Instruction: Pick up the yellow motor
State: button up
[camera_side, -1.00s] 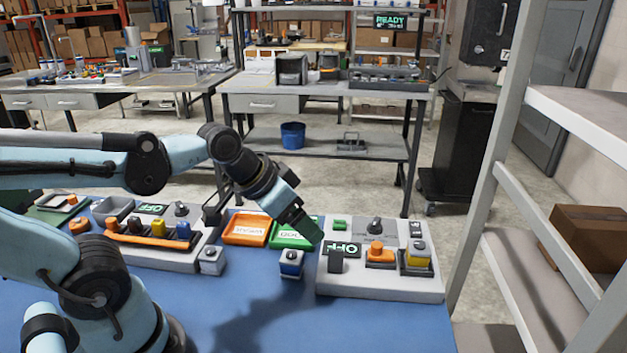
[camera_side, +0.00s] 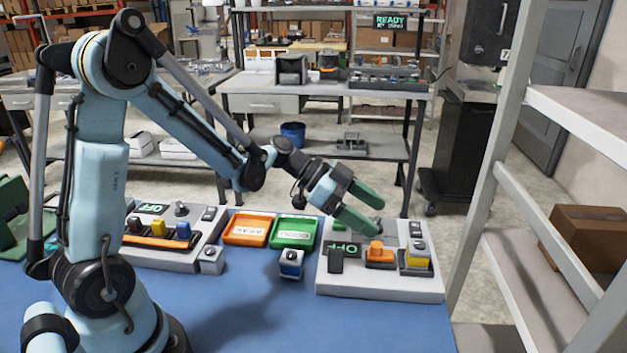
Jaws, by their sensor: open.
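A yellow block (camera_side: 416,259) sits in a dark holder at the right end of the grey right-hand panel (camera_side: 340,285). Another small yellow part (camera_side: 158,227) stands in the orange tray of the left-hand panel, beside a blue part (camera_side: 183,230). I cannot tell from their shapes which one is the motor. My gripper (camera_side: 380,217) has green fingers spread apart with nothing between them. It is above the back of the right-hand panel, up and left of the yellow block, and apart from it.
An orange part (camera_side: 376,250) sits just left of the yellow block. A dark switch (camera_side: 336,261) stands near the OFF display. A blue-and-white block (camera_side: 291,264) is on the blue table. Orange (camera_side: 247,230) and green (camera_side: 293,233) trays lie behind. A metal shelf frame (camera_side: 492,170) rises at right.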

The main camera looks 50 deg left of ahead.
aim_at(418, 243)
jog(key=x, duration=1.2)
jog(key=shift+w+a, duration=0.15)
jog(key=shift+w, duration=0.1)
jog(key=c, duration=1.4)
